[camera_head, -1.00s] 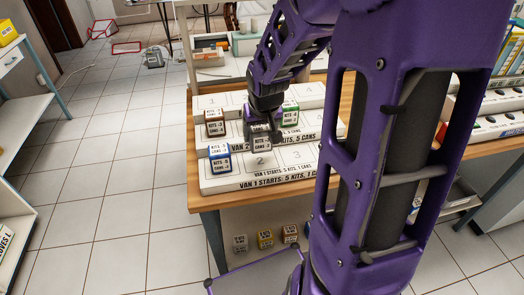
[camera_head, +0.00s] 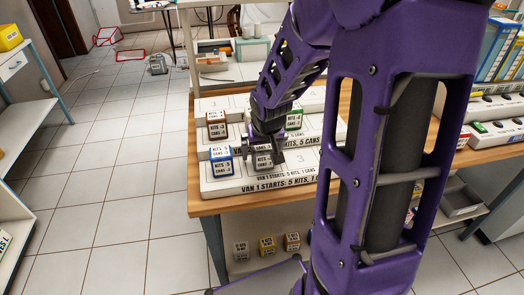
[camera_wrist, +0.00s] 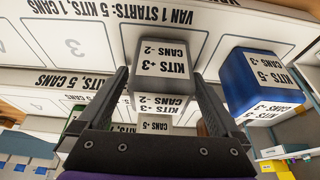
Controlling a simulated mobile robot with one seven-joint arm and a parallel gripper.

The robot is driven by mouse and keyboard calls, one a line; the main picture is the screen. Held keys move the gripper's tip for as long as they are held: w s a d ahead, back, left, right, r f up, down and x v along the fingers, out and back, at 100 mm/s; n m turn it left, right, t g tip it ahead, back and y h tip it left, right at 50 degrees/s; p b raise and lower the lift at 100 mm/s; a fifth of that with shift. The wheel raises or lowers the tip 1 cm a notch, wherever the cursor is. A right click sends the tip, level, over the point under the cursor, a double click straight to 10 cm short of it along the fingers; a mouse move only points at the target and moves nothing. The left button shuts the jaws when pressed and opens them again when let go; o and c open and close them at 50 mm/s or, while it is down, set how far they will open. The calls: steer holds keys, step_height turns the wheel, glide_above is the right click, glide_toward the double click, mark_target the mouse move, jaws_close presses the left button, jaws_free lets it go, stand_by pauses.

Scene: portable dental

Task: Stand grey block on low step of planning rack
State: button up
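The grey block (camera_head: 263,160) is between the fingers of my gripper (camera_head: 264,157), at space 2 of the low step of the white planning rack (camera_head: 226,187). In the wrist view the grey block (camera_wrist: 162,65) shows its "KITS +3, CANS -2" label, with a finger close against each side. My gripper looks shut on it. The block looks upright; I cannot tell whether its base touches the step. The blue block (camera_head: 221,160) stands just left of it on the low step, and it also shows in the wrist view (camera_wrist: 262,85).
A brown block (camera_head: 217,125) and a green block (camera_head: 294,117) stand on the middle step. Space 3 (camera_head: 302,158) on the low step is clear. Several small blocks (camera_head: 266,246) sit on the shelf below the wooden table edge (camera_head: 240,203).

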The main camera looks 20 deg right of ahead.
steer(key=shift+r, duration=0.1)
steer(key=shift+r, duration=0.2)
steer(key=d+p+v, duration=0.1)
steer(key=p+v, duration=0.5)
steer(key=v, duration=0.5)
steer(key=shift+s+a+r, duration=0.2)
steer(key=shift+a+r, duration=0.15)
steer(key=shift+a, duration=0.15)
